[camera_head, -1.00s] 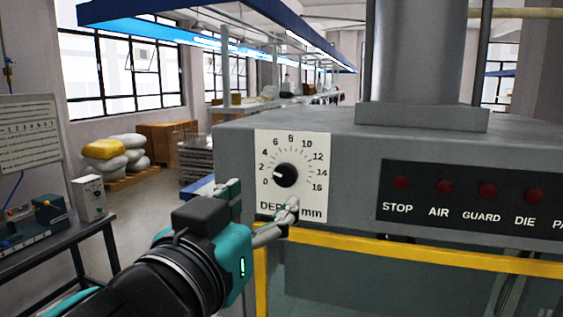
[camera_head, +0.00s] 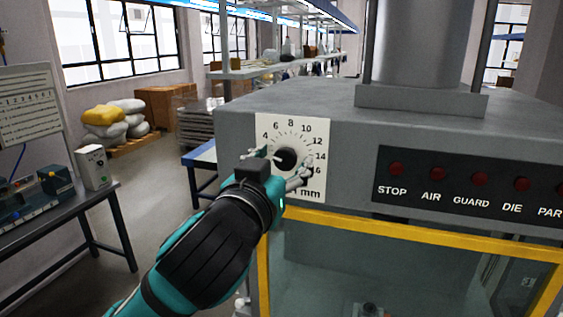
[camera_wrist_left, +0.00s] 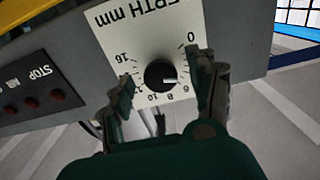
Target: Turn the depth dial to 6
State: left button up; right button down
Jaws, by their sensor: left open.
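The depth dial's black knob (camera_head: 286,159) sits on a white scale plate (camera_head: 318,130) marked 0 to 16. My left gripper (camera_head: 284,162) is open in front of the plate, one finger on each side of the knob. In the left wrist view the fingers (camera_wrist_left: 165,82) stand apart from the knob, with gaps on both sides. My right gripper is not in view.
The plate is on a grey machine (camera_head: 345,180) with a dark panel of red buttons (camera_head: 480,178) to its right. A yellow frame bar (camera_head: 400,237) runs below. A bench (camera_head: 50,215) with devices stands left; the floor between is clear.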

pick_arm(q)
jog(key=shift+c, duration=0.3)
jog(key=c, duration=1.1)
jog(key=shift+m, duration=0.3)
jog(key=m+p, duration=0.1)
jog(key=m, duration=0.3)
jog(key=shift+a+r, duration=0.1)
jog(key=shift+m+p, duration=0.55)
jog(key=shift+m, duration=1.55)
jog(key=o, duration=1.2)
jog(key=shift+c, duration=0.2)
